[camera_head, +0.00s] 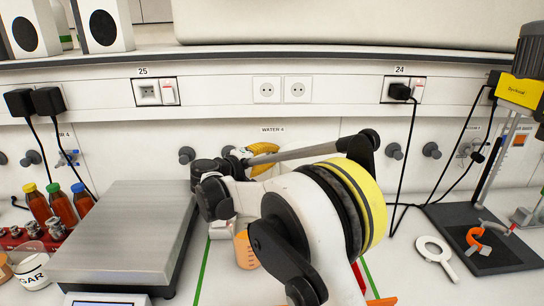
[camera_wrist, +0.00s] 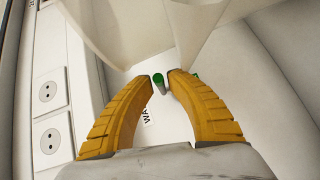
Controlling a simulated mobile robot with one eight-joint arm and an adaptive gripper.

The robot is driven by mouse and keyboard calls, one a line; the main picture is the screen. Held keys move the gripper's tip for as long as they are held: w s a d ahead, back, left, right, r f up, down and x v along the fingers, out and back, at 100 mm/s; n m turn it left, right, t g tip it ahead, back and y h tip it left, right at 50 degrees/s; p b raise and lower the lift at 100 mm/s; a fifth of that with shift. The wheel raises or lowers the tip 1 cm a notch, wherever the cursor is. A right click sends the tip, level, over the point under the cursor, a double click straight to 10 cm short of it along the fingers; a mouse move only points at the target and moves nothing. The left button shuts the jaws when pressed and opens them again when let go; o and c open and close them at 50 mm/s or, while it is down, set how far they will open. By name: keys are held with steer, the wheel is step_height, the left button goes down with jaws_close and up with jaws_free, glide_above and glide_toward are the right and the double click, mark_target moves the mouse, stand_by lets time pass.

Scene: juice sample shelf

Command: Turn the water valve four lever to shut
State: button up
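The water valve four shows in the wrist view as a small green end (camera_wrist: 158,77) on a grey stem, between my fingertips. A second bit of green (camera_wrist: 195,76) shows just behind the right finger. My gripper (camera_wrist: 161,83) has two yellow ribbed fingers, apart, with the stem in the gap; I cannot tell whether either touches it. In the head view my gripper (camera_head: 268,152) is at the wall panel, just below the "WATER 4" label (camera_head: 272,130). There my arm and gripper hide the valve. The lever's angle cannot be told.
A scale with a metal plate (camera_head: 130,225) stands left on the bench, beside several bottles (camera_head: 62,205). A beaker of orange liquid (camera_head: 246,250) stands under my arm. At right are a stand base (camera_head: 490,245) and hanging black cables. Wall sockets (camera_head: 282,90) sit above.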

jaws_close()
steer(key=shift+d+r+n+t+y, duration=0.1)
steer(key=shift+d+n+t+y, duration=0.35)
steer(key=shift+n+t+y, duration=0.2)
steer(key=shift+d+n+t+y, duration=0.3)
steer(key=shift+n+t+y, duration=0.35)
steer(key=shift+n+y, duration=0.3)
jaws_free()
steer(key=shift+a, duration=0.1)
steer(key=v, duration=1.2)
